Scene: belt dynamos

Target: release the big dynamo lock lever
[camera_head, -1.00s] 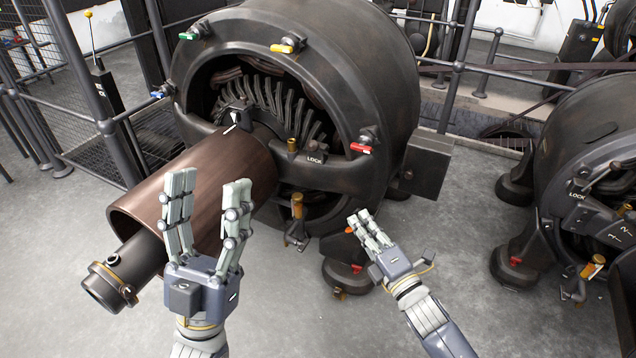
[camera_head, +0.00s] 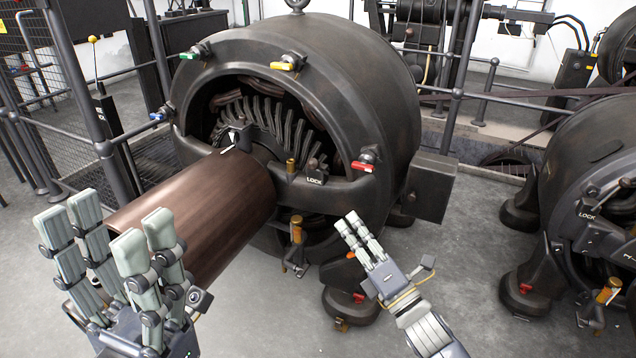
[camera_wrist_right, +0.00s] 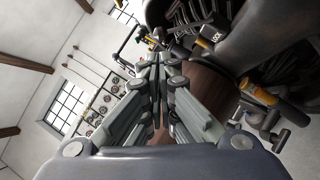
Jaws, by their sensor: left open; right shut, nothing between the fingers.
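The big dynamo (camera_head: 345,95) stands in the middle of the head view, with a brown cylinder (camera_head: 205,205) sticking out of its front. A LOCK label (camera_head: 314,181) is on its front bar, beside a small brass-topped post (camera_head: 291,166) and a dark knob (camera_head: 314,164). A lever with an orange-yellow handle (camera_head: 296,230) hangs below the bar. The right wrist view shows the LOCK label (camera_wrist_right: 216,37) and an orange-yellow handle (camera_wrist_right: 258,92). My right gripper (camera_head: 348,221) is shut and empty, right of and apart from the lever. My left gripper (camera_head: 105,228) is open, in front of the cylinder.
A second dynamo (camera_head: 590,150) with its own LOCK label stands at the right. Red (camera_head: 363,166), yellow (camera_head: 283,66), green (camera_head: 189,56) and blue (camera_head: 157,116) handles sit around the big dynamo's rim. Railings stand left and behind. Grey floor (camera_head: 450,270) is clear between the dynamos.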

